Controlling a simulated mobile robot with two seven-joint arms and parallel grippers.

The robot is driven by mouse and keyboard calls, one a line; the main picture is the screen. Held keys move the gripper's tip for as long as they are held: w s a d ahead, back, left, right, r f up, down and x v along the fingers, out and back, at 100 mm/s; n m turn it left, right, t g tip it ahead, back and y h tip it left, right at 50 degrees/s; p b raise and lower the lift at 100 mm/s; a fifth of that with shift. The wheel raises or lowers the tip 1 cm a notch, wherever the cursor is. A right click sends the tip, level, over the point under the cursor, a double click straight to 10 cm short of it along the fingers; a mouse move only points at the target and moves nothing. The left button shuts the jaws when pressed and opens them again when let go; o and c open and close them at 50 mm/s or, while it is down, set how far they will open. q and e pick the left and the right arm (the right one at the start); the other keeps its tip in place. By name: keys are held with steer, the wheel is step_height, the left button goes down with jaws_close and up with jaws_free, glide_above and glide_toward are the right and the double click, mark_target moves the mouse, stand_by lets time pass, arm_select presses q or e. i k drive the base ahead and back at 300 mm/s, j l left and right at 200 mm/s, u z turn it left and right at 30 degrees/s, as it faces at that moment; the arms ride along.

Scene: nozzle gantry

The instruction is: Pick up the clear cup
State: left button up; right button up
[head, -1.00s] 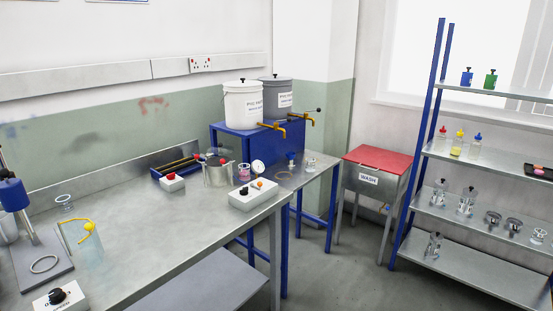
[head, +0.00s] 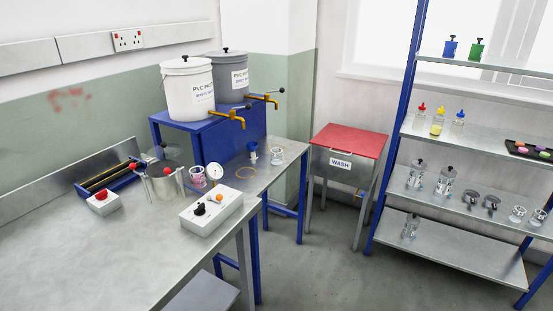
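A small clear cup (head: 277,156) stands upright on the right end of the metal bench, below and to the right of the brass taps. Two other small clear vessels, one (head: 517,214) and another (head: 538,217), stand on the shelf rack at the far right; I cannot tell whether they are cups of the same kind. Neither of my grippers shows in the head view.
White (head: 186,88) and grey (head: 232,76) buckets stand on a blue stand. A red-lidded wash bin (head: 350,141) stands right.

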mark_target(276, 157)
steer(key=i+u, duration=0.1)
steer(key=u, duration=0.55)
steer(key=i+l+u, duration=0.15)
steer(key=l+u, duration=0.25)
steer(key=i+l+u, duration=0.1)
steer(key=l+u, duration=0.3)
steer(key=i+l+u, duration=0.15)
steer(key=l, duration=0.25)
steer(key=l+u, duration=0.15)
steer(key=l, duration=0.75)
steer(key=i+l+u, duration=0.1)
steer(key=l, duration=0.35)
